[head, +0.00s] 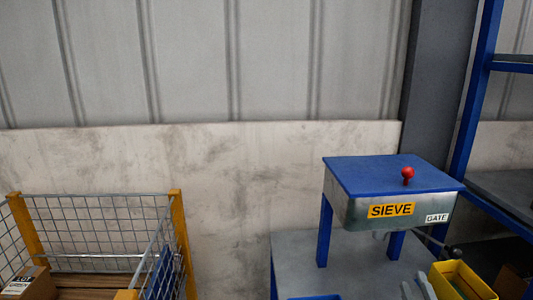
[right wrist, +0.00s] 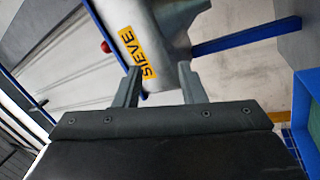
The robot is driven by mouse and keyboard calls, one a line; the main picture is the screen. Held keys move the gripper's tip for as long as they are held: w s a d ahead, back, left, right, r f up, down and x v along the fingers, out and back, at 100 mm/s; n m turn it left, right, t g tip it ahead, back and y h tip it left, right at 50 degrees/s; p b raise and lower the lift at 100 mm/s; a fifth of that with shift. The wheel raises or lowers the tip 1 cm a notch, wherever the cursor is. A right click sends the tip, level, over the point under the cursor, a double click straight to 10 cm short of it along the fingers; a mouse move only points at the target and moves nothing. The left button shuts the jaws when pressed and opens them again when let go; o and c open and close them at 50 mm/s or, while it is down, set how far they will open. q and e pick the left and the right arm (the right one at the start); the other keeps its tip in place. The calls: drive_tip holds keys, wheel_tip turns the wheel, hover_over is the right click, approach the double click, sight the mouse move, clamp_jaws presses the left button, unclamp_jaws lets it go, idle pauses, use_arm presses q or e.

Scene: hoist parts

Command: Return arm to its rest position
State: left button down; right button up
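My right gripper (head: 417,284) shows at the bottom of the head view, in front of the sieve's stand. In the right wrist view its two grey fingers (right wrist: 160,76) stand apart with nothing gripped between them. The sieve (head: 393,190) is a metal box with a blue top, a red knob and yellow SIEVE label. It also shows in the right wrist view (right wrist: 165,22), beyond the fingertips and apparently apart from them. A lever with a dark knob (head: 454,253) sticks out below the GATE label. My left gripper is not in view.
A yellow bin (head: 462,281) stands right of my right gripper. The sieve stands on a grey table (head: 296,262). A wire cage with yellow posts (head: 182,235) is at left, with a cardboard box (head: 36,284) in it. A blue rack (head: 474,95) is at right.

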drive_tip(key=s+d+f+m+g+h, duration=0.6)
drive_tip(key=s+f+m+g, duration=0.4)
drive_tip(key=s+f+m, duration=0.2)
drive_tip(key=s+a+f+m+g+y, duration=0.1)
drive_tip(key=s+a+f+g+y, duration=0.2)
drive_tip(key=s, duration=0.5)
drive_tip(key=s+a+f+m+g+y, duration=0.1)
drive_tip(key=s+a+f+g+y, duration=0.1)
drive_tip(key=s+a+f+g, duration=0.45)
drive_tip(key=s+d+f+p, duration=0.1)
drive_tip(key=d+f, duration=0.1)
drive_tip(key=f, duration=0.9)
drive_tip(key=s+d+f+p, duration=0.2)
drive_tip(key=f, duration=0.9)
drive_tip(key=s+a+f+p, duration=0.1)
drive_tip(key=s+f, duration=1.1)
drive_tip(key=s, duration=0.2)
drive_tip(key=shift+f+g+y+p, duration=0.2)
drive_tip(key=shift+g+y+p, duration=0.15)
drive_tip(key=shift+y+p, duration=0.05)
